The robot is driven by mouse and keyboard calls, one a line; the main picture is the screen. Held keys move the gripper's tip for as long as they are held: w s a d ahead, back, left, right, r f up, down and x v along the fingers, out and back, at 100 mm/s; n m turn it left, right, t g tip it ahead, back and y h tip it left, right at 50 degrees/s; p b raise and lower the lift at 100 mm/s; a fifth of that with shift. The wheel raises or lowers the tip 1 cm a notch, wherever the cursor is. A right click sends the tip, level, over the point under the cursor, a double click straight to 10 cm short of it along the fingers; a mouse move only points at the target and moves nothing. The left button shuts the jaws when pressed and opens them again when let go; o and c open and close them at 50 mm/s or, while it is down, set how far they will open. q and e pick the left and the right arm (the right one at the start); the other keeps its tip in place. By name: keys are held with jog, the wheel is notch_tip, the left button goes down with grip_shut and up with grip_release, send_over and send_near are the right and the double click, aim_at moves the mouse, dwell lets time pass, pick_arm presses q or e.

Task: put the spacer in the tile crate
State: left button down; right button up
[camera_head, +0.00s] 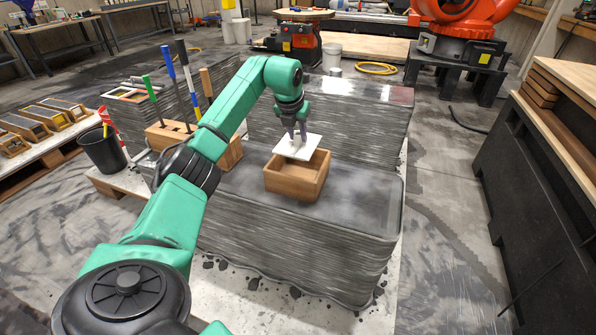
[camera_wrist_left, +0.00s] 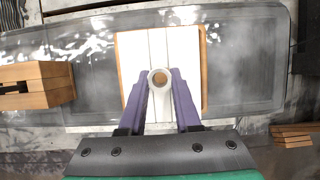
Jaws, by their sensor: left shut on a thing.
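My left gripper (camera_head: 298,136) is shut on the spacer (camera_wrist_left: 160,78), which shows in the left wrist view as a white piece with a round, brown-looking hole between the purple fingers. The tile crate (camera_head: 292,186) is an open wooden box on the grey layered block. A flat white slab (camera_head: 298,149) shows over the crate's back part, right below the fingers. In the left wrist view it covers most of the crate (camera_wrist_left: 204,70) and has two thin lengthwise lines. I cannot tell whether the slab belongs to the spacer or touches the crate. My right gripper is not in view.
A wooden tool block (camera_head: 170,136) with upright coloured handles stands left of the crate; its end also shows in the left wrist view (camera_wrist_left: 40,85). The block top (camera_head: 365,195) right of the crate is bare. A black bucket (camera_head: 102,150) stands further left.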

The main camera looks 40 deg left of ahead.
aim_at(297, 148)
pick_arm(q)
notch_tip(297, 148, down, 6)
jog(key=shift+f, duration=0.45)
notch_tip(297, 148, down, 4)
jog(key=shift+d+f+b, duration=0.1)
jog(key=shift+b, duration=0.3)
jog(key=shift+f, duration=0.1)
jog(key=c, duration=0.6)
grip_release()
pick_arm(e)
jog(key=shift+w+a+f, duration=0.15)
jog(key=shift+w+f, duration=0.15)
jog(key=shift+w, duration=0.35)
